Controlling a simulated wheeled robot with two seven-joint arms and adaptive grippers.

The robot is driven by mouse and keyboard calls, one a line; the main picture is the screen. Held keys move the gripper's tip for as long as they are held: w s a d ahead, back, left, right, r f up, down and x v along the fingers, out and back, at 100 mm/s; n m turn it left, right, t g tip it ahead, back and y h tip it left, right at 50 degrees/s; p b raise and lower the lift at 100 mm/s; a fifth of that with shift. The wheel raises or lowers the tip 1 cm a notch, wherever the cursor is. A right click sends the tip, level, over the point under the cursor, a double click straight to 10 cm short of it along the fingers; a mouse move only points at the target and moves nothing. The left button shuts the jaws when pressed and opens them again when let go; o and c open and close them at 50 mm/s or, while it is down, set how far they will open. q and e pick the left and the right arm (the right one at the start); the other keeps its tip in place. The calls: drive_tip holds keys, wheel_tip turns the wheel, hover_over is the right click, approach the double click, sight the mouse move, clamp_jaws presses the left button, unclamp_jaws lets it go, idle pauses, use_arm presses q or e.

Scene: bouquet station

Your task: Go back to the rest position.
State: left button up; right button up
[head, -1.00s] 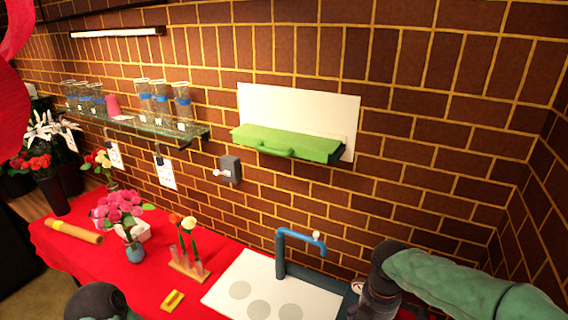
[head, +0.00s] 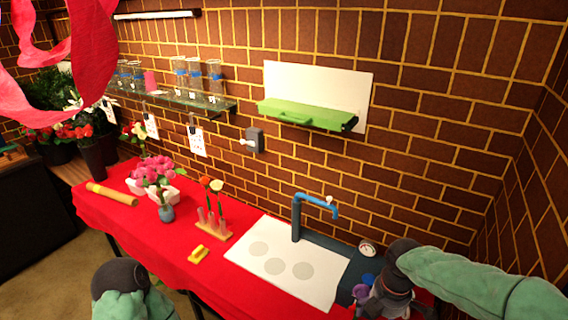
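My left arm shows at the bottom left of the head view, in front of the red-clothed table (head: 180,245). Only its rounded dark and green link is seen, and its gripper is out of view. My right arm comes in from the right edge. Its dark wrist end (head: 385,298) is at the table's right part, beside the blue tap stand. The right fingertips are not clear, so I cannot tell whether they are open or hold anything.
A white board with grey circles (head: 258,249), a blue tap (head: 315,203), a gauge (head: 367,249), a test-tube rack (head: 213,231), a yellow block (head: 198,254), a small blue vase (head: 166,213) and a rolled paper (head: 112,194) are on the table. A green box (head: 305,114) is on the wall.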

drive_tip(key=s+a+f+m+y+b, duration=0.1)
drive_tip(key=a+f+m+b, duration=0.25)
drive_tip(key=f, duration=0.85)
drive_tip(key=a+f+m+y+b, duration=0.25)
drive_tip(key=a+f+m, duration=0.25)
drive_tip(key=f, duration=0.7)
drive_tip(key=s+a+f+m+b, duration=0.2)
drive_tip(key=s+f+m, duration=0.3)
drive_tip(key=f, duration=0.5)
drive_tip(key=s+a+f+m+b, duration=0.3)
drive_tip(key=f+m, duration=0.4)
drive_tip(key=f, duration=0.3)
drive_tip(key=s+b, duration=0.1)
drive_tip(key=s, duration=0.1)
drive_tip(key=shift+s+f+b, duration=0.25)
drive_tip(key=shift+s+b, duration=0.1)
drive_tip(key=shift+s, duration=0.05)
